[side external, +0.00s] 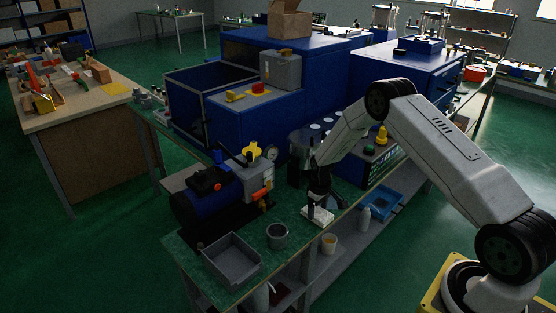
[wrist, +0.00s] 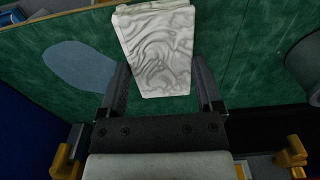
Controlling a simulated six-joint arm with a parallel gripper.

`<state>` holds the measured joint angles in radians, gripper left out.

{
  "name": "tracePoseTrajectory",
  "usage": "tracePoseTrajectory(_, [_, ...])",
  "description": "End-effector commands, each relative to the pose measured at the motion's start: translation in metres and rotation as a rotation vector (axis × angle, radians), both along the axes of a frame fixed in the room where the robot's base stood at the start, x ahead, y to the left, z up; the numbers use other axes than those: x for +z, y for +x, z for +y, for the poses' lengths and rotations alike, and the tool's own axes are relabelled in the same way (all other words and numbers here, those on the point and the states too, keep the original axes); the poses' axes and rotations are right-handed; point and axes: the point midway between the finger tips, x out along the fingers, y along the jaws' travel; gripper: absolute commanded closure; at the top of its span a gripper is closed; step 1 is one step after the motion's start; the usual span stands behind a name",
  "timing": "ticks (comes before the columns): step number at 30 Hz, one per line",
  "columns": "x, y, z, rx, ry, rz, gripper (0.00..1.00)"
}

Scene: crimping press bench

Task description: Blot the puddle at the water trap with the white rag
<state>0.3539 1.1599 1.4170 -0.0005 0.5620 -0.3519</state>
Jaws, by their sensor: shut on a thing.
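The white rag (side external: 317,216), a folded pad with grey wavy marks, is at the front edge of the green bench top. My gripper (side external: 319,196) points down and is shut on it. In the wrist view the rag (wrist: 155,45) sits between the two fingers of my gripper (wrist: 159,78). I cannot tell whether the rag touches the bench. The puddle (wrist: 82,68), a flat blue-grey patch, lies on the green top to the left of the rag, apart from it in the picture. I cannot make out the puddle in the side view. I cannot tell which part is the water trap.
A grey cup (side external: 277,236) and a grey open tray (side external: 231,259) stand left of the rag. A blue motor unit (side external: 205,192) with a yellow-topped grey block (side external: 252,178) is behind them. A large blue machine (side external: 285,75) fills the back. A lower shelf (side external: 345,240) holds small containers.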

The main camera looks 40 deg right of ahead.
Motion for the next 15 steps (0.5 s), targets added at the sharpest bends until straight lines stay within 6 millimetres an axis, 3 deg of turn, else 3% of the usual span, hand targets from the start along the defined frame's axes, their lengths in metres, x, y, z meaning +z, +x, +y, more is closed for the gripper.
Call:
tracePoseTrajectory(8, [-0.002,-0.001,-0.029,-0.001,0.000,0.001,0.80])
tracePoseTrajectory(15, [-0.001,-0.001,-0.004,0.004,0.001,0.003,0.80])
